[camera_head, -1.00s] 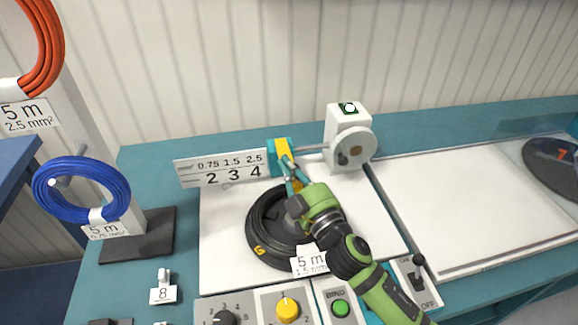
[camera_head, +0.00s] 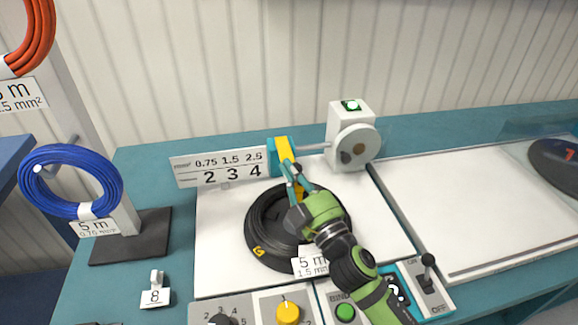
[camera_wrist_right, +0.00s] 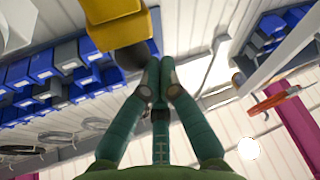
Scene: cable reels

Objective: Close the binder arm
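The binder arm (camera_head: 285,150) is a yellow bar on a teal block, above the back edge of a black cable coil (camera_head: 265,216). It slants down toward the coil, with a dark knob at its end. My right gripper (camera_head: 293,172) is at its front end. In the right wrist view the yellow arm (camera_wrist_right: 122,28) comes in from the top, and its dark knob is partly hidden behind my fingertips (camera_wrist_right: 160,75). The fingertips are together, close to the knob; I cannot tell whether they touch it. My left gripper is out of view.
A grey wheel on a white housing (camera_head: 350,125) stands behind right. A number plate (camera_head: 215,170) stands left of the binder. A panel with a yellow knob (camera_head: 288,312), a green button (camera_head: 345,311) and a lever switch (camera_head: 428,262) is in front. A blue coil (camera_head: 40,195) hangs left.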

